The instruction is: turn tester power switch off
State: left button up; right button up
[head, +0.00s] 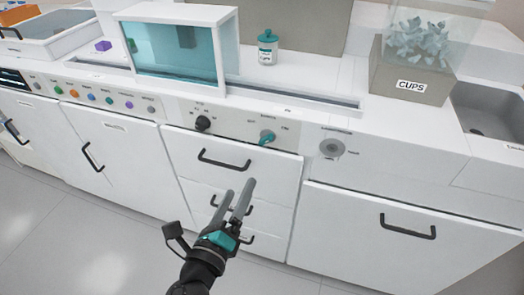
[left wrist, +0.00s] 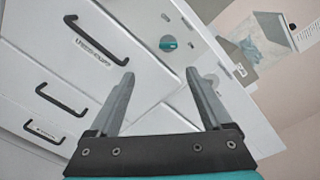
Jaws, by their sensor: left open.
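A round grey switch with a teal handle (head: 267,137) sits on the counter's front panel above the middle drawers, with small labels that I cannot read surely. It also shows in the left wrist view as a teal knob (left wrist: 168,43), ahead of the fingers. I cannot tell for sure that it is the tester power switch. My left gripper (head: 239,187) is open and empty, in front of the drawers and below the switch, apart from it. Its two fingers (left wrist: 159,73) show spread in the left wrist view. My right gripper is not in view.
A black knob (head: 203,123) is left of the teal switch, and a grey round dial (head: 332,147) is right of it. Drawer handles (head: 224,160) stick out below the panel. A teal-lidded jar (head: 267,48) and a cups bin (head: 412,85) stand on the counter.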

pick_arm(q)
jog(key=r, duration=0.1)
jog(key=m+p, duration=0.1)
send_near(263, 141)
jog(key=w, duration=0.2)
jog(key=x, duration=0.6)
jog(key=shift+s+d, duration=0.15)
jog(key=shift+d, duration=0.1)
jog(key=shift+x, duration=0.8)
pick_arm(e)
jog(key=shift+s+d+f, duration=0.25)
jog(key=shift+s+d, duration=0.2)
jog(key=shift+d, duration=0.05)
pick_arm(q)
jog(key=shift+c, duration=0.4)
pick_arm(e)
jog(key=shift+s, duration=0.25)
pick_arm(q)
grip_shut()
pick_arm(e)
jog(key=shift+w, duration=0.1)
